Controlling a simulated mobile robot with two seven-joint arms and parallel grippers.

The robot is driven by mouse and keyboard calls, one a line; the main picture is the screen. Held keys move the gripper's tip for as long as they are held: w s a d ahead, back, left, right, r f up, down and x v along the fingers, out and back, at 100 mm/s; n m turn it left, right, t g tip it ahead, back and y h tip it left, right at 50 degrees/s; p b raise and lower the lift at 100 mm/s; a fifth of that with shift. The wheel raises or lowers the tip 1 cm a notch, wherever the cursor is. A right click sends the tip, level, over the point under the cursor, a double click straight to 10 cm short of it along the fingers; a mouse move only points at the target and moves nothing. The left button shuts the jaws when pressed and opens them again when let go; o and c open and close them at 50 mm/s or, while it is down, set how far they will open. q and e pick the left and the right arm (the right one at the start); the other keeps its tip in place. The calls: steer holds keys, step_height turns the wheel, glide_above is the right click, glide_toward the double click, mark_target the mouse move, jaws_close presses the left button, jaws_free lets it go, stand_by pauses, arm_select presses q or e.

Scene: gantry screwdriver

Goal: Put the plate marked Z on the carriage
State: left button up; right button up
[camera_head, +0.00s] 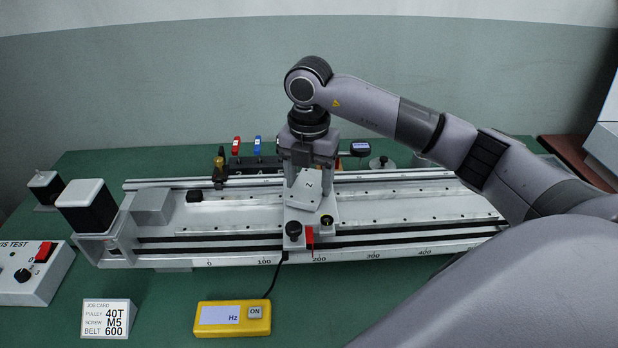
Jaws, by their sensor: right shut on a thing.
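The plate marked Z (307,190) is a small light grey plate, seen over the carriage (324,213) near the middle of the gantry. My right gripper (309,178) points down from above and is shut on the plate, with a finger at each side of it. The plate looks tilted, and I cannot tell whether it touches the carriage. The carriage has a dark knob (293,231), a red pointer (309,238) and a dark round part with a yellow-green centre (326,220) at its front. My left gripper is out of view.
The gantry rail (400,248) with its scale runs left to right; a motor (87,207) stands at its left end. Red- and blue-handled tools stand behind. A yellow Hz meter (233,318), job card (107,319) and switch box (32,272) lie in front. My right arm covers the right side.

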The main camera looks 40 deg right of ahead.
mark_target(309, 185)
steer(key=shift+f, duration=0.25)
steer(key=o, duration=1.2)
steer(key=shift+o, duration=0.2)
steer(key=shift+r, duration=0.2)
step_height(309, 185, up, 12)
steer(key=shift+p, duration=0.4)
steer(key=shift+f, duration=0.1)
